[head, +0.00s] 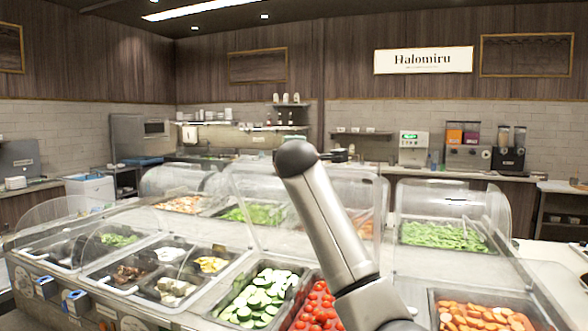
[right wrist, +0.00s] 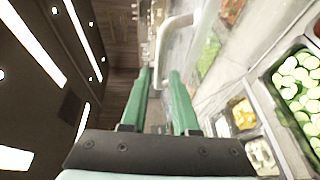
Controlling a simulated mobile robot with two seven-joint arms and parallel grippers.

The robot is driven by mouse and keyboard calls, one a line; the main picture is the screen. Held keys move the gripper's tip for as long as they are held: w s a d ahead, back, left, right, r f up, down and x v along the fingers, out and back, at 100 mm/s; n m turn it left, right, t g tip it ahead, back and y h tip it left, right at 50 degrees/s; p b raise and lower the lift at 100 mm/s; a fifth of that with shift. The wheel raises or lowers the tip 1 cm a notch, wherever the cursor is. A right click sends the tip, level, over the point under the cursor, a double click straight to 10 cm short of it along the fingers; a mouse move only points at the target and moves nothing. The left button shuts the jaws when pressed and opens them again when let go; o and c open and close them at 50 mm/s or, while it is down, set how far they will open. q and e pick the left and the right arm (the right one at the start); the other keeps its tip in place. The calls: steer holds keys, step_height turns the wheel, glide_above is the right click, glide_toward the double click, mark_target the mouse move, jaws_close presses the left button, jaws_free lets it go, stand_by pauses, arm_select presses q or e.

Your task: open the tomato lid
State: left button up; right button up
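The tomato bin (head: 304,318), full of red tomatoes, is at the bottom centre of the head view, partly hidden by my arm. A clear curved cover (head: 252,205) stands behind the cucumber and tomato bins; I cannot tell which part is the tomato lid. One of my arms crosses in front of it. My left gripper is not in view.
Sliced cucumber (head: 258,297) lies left of the tomatoes, and orange chunks (head: 480,314) lie to the right. Clear covers (head: 455,205) stand over other bins along the counter. The back counter has drink dispensers (head: 508,150).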

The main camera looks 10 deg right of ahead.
steer(key=b+v, duration=0.3)
steer(key=v, duration=0.5)
steer(key=shift+s, duration=0.25)
